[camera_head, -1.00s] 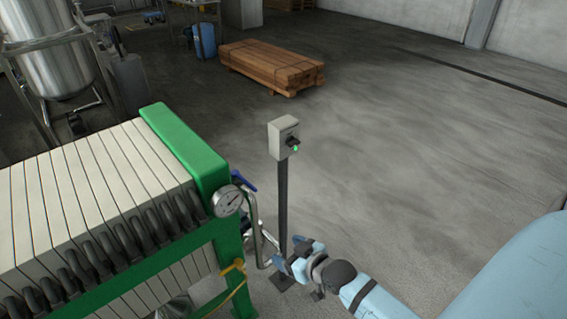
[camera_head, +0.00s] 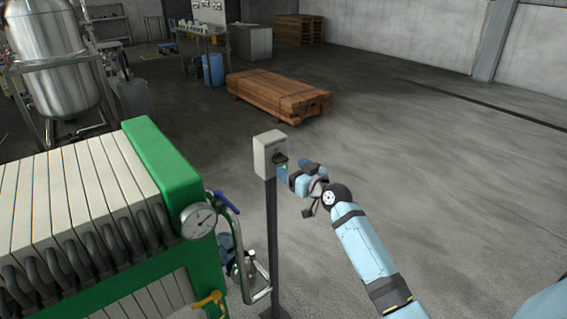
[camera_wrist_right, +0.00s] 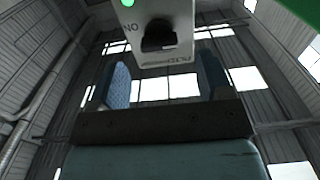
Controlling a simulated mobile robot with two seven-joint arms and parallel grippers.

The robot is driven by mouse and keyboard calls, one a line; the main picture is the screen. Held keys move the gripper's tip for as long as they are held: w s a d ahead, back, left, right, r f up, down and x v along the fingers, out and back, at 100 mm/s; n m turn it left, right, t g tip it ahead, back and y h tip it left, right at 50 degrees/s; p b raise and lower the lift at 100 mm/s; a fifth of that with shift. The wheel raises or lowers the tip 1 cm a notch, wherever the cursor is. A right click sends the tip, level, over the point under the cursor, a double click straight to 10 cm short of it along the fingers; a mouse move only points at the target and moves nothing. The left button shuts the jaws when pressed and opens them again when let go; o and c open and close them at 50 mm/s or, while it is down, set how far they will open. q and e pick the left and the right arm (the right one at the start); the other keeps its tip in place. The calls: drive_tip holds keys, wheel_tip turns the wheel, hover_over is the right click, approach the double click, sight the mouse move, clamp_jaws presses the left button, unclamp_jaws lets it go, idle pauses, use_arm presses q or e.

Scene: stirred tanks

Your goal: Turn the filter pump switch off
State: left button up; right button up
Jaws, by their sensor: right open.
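The pump switch is a pale grey box (camera_head: 268,152) on a dark post. Its black knob (camera_head: 281,159) is on the front, with a lit green lamp (camera_head: 284,169) below it. My right gripper (camera_head: 288,174) is close in front of the box, near knob height. In the right wrist view, the box (camera_wrist_right: 180,18) hangs at the top with its lettering upside down, and the knob (camera_wrist_right: 158,36) shows between the two open fingers (camera_wrist_right: 165,80). I cannot tell whether a finger touches the knob. My left gripper is out of view.
The green-framed filter press (camera_head: 165,165) with a pressure gauge (camera_head: 198,220) and bent pipes stands left of the post. A stack of timber (camera_head: 278,95) lies behind. The floor to the right is clear.

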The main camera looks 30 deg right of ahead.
sight(284, 162)
drive_tip(key=shift+w+a, duration=0.15)
drive_tip(key=shift+w, duration=2.2)
drive_tip(key=c, duration=0.9)
